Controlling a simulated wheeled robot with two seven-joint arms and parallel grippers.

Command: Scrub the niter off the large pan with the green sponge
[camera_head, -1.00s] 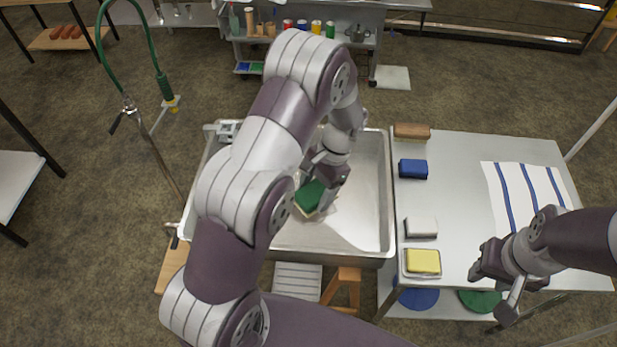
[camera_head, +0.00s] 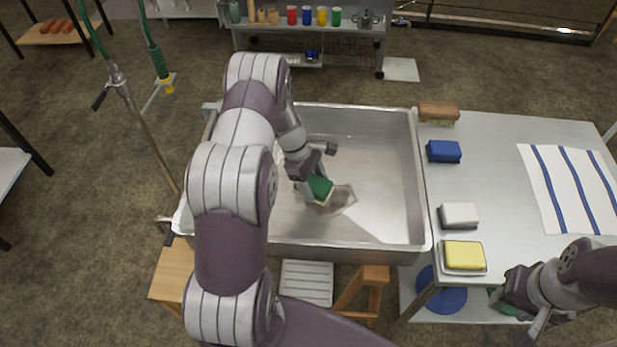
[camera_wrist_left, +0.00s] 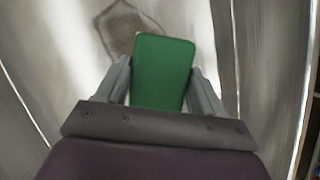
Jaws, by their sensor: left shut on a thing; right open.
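The large pan (camera_head: 385,170) is a wide, shallow metal basin in the middle of the head view. My left gripper (camera_head: 312,178) reaches down into it and is shut on the green sponge (camera_head: 320,188). The sponge is low over the pan floor; whether it touches is hard to tell. In the left wrist view the sponge (camera_wrist_left: 163,72) sits between both fingers. A brownish-grey niter patch (camera_head: 340,200) shows beside the sponge, and in the wrist view it (camera_wrist_left: 122,28) lies just beyond the sponge. My right gripper (camera_head: 522,310) is open and empty at the table's front edge.
The side table (camera_head: 500,180) at right holds a brown brush (camera_head: 439,112), a blue sponge (camera_head: 443,151), a white sponge (camera_head: 459,215), a yellow sponge (camera_head: 464,254) on a dish and a striped towel (camera_head: 570,185). A faucet with a green hose (camera_head: 150,50) stands left of the pan.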

